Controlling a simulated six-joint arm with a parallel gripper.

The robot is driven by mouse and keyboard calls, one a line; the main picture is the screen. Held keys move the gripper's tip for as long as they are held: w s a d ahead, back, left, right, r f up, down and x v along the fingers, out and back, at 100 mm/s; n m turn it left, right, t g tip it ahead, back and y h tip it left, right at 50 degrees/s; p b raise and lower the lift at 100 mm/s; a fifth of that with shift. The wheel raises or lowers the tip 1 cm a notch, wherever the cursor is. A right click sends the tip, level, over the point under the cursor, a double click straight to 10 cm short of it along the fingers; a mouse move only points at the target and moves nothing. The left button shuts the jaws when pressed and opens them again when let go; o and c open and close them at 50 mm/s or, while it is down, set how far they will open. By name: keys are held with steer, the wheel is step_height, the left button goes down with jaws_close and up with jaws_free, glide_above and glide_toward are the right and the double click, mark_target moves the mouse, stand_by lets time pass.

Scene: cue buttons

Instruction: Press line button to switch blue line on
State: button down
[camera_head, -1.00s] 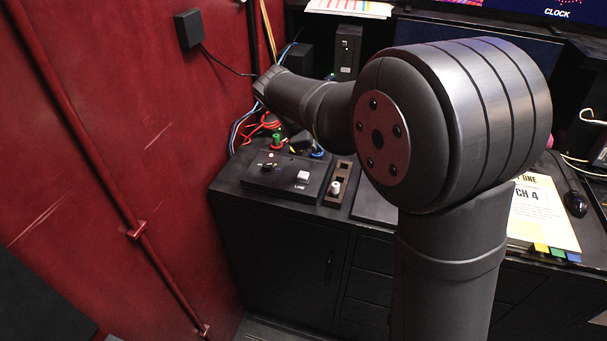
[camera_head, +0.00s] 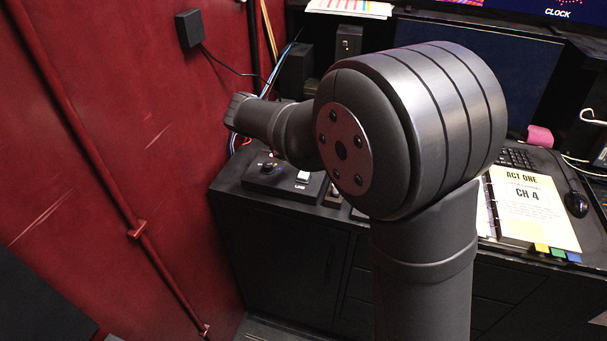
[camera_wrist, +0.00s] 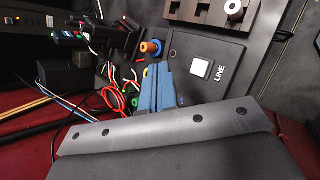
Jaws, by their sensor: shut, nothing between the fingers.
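The white square line button (camera_wrist: 200,67) sits on a dark control box (camera_wrist: 222,48) and is marked LINE beside it. The button also shows in the head view (camera_head: 303,176), on the box (camera_head: 290,191) at the desk's left front. My gripper (camera_wrist: 157,72) shows in the wrist view as two blue-grey fingers, shut and empty. In that picture its tips lie left of the button, with a gap between them. I cannot tell its height over the box. In the head view my arm hides the gripper. I cannot make out a lit blue line.
The red wall (camera_head: 120,150) bounds the left. An open binder (camera_head: 527,208) lies right.

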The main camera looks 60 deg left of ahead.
step_height(320, 180, down, 7)
steer(key=shift+f, duration=0.2)
steer(key=shift+f, duration=0.1)
stand_by(2.1)
steer(key=shift+f, duration=0.35)
steer(key=shift+f, duration=0.45)
stand_by(0.6)
steer(key=shift+r, duration=0.9)
steer(key=shift+r, duration=2.5)
